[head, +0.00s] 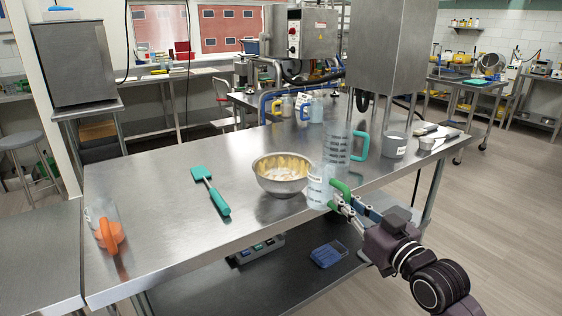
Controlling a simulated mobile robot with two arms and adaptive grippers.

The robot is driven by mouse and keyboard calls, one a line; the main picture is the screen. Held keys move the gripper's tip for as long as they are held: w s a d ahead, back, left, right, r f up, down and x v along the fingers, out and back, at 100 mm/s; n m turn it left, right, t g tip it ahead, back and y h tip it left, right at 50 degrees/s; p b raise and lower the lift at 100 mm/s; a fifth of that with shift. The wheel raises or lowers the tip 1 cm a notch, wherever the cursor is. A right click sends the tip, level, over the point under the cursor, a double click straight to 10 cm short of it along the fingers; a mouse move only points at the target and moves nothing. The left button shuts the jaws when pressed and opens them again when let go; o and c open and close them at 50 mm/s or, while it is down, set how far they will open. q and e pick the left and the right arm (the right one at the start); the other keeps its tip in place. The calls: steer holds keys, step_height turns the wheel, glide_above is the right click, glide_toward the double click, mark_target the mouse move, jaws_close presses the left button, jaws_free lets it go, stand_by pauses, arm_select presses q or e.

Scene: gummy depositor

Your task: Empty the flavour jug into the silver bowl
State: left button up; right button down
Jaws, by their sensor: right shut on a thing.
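The silver bowl (267,184) stands on the steel table, with yellowish and whitish contents inside. A small clear jug with a green handle (318,188), apparently the flavour jug, is just right of the bowl and looks close to upright. My right gripper (341,199) is shut on this jug at its handle side. Whether the jug touches the bowl or table, and how much is in it, I cannot tell. My left gripper is not in view.
A larger clear jug with a teal handle (338,146) stands close behind the held jug. A grey cup (394,147) is to its right. Table around the spatula is clear.

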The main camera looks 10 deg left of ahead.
steer(key=shift+r, duration=0.55)
steer(key=shift+s+d+p, duration=0.15)
steer(key=shift+s+p, duration=0.4)
steer(key=shift+p, duration=0.1)
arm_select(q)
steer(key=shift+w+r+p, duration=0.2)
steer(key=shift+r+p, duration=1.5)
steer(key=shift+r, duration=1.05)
arm_select(e)
steer(key=s+d, duration=0.1)
steer(key=s, duration=0.5)
steer(key=shift+s+d, duration=0.25)
steer(key=shift+s, duration=0.1)
